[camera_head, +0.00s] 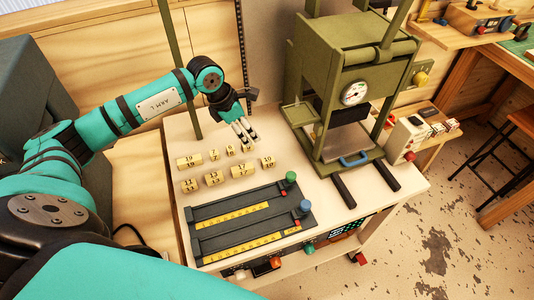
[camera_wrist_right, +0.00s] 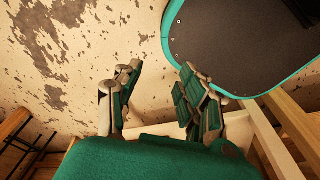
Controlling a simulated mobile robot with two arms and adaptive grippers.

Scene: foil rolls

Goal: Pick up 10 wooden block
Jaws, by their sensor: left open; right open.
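Several pale wooden blocks with dark numbers stand in two rows on the white worktop. The block at the left end of that row (camera_head: 189,160) also seems to show a 10, but the print is small. My left gripper (camera_head: 244,133) is open, pointing down over the back row. Its fingers partly hide a block (camera_head: 247,149) beneath them; I cannot tell if they touch it. My right gripper (camera_wrist_right: 157,97) is open and empty in the right wrist view, with bare floor beyond it.
A dark slotted fixture with yellow rulers (camera_head: 245,220) and green and blue knobs lies in front of the blocks. A green press with a gauge (camera_head: 345,85) stands to the right. A thin green post (camera_head: 180,70) rises behind the blocks at left.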

